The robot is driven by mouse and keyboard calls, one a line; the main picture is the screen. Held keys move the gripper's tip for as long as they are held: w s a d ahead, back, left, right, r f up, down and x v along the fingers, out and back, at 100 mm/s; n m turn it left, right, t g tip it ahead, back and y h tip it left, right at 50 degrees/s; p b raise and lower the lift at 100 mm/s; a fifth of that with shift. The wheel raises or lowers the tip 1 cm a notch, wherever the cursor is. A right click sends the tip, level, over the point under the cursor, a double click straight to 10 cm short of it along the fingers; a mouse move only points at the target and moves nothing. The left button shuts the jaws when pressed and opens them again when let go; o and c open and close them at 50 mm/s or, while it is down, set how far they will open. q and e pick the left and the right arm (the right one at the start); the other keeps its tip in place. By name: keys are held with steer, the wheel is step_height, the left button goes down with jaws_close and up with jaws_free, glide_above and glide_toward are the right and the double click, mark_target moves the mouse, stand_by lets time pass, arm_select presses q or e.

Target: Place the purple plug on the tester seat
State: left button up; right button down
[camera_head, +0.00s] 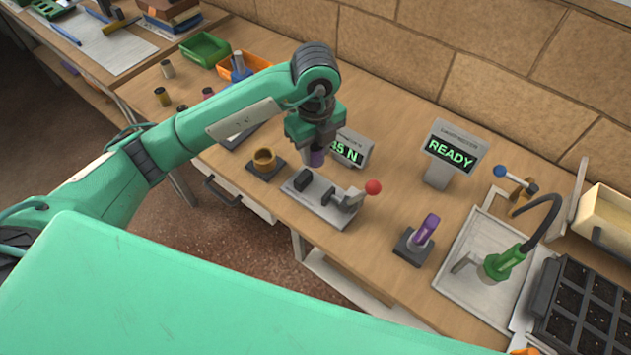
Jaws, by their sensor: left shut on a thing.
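My left gripper (315,140) is shut on the purple plug (316,158), a short dark purple cylinder showing just below the fingers. The gripper hides the plug's upper part. Below it is a grey tester (325,214) with dark blocks on its plate and a lever with a red ball. The plug appears above the tester's back end; I cannot tell whether it touches anything. A display (353,148) behind it reads about "45 N", its left side covered by the gripper. My right gripper is not in view.
A brass ring on a dark base (265,162) stands left of the tester. A purple handled tool (426,230) stands on a dark base to the right. A "READY" display (450,152), a green tool (505,262) and a seedling tray (585,310) lie further right. Several small cylinders stand at the left.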

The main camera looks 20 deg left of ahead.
arm_select(q)
step_height(320, 180, down, 7)
steer(key=shift+f+p, duration=0.15)
steer(key=shift+p, duration=0.35)
steer(key=shift+f, duration=0.55)
step_height(320, 180, down, 4)
steer(key=shift+p, duration=0.3)
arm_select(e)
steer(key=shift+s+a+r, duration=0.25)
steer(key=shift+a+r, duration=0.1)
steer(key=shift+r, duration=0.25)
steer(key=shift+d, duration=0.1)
arm_select(q)
steer(key=shift+f, duration=0.2)
steer(key=o, duration=1)
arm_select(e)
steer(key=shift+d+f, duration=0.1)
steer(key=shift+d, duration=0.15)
